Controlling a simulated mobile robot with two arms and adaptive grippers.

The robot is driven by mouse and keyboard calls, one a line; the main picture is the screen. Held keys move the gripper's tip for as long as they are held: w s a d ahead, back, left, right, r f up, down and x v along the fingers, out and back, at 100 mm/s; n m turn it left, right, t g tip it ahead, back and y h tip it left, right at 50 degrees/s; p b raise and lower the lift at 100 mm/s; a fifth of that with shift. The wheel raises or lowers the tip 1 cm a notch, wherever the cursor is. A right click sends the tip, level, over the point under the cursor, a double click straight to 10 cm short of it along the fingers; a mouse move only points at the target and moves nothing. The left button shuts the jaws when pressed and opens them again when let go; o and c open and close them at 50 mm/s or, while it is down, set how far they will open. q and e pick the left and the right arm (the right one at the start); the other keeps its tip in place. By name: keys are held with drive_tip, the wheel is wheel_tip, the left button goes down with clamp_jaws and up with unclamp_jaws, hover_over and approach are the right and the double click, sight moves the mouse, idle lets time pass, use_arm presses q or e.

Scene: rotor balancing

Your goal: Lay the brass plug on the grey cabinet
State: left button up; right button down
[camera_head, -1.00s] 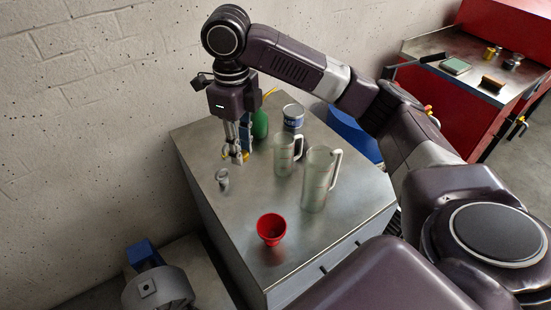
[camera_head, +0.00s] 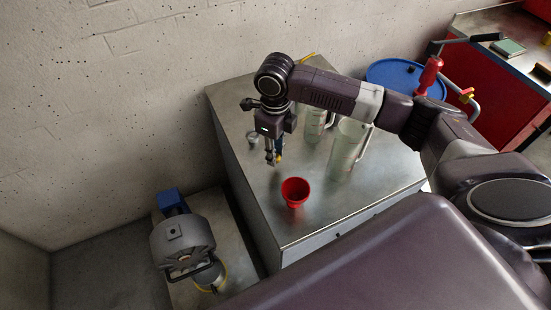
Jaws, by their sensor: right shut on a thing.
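The grey cabinet (camera_head: 250,180) has a bare metal top and stands in the middle of the camera_head view. My right gripper (camera_head: 272,160) points down above the left part of its top. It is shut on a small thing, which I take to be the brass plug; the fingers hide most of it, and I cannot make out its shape. I cannot tell how far the fingertips are from the cabinet top. My left gripper is not in view.
A red funnel cup (camera_head: 295,192) stands near the gripper. A small grey metal piece (camera_head: 253,137) and clear jugs (camera_head: 347,147) stand farther back. A grey machine (camera_head: 183,245) is at the lower left, a blue drum (camera_head: 400,75) behind. The cabinet's front right top is clear.

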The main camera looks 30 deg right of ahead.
wheel_tip(320, 180, down, 4)
drive_tip(key=shift+r+p, duration=0.2)
drive_tip(key=shift+p, duration=0.1)
drive_tip(key=shift+f, duration=0.15)
drive_tip(key=shift+f, duration=0.15)
drive_tip(key=c, duration=1.7)
unclamp_jaws()
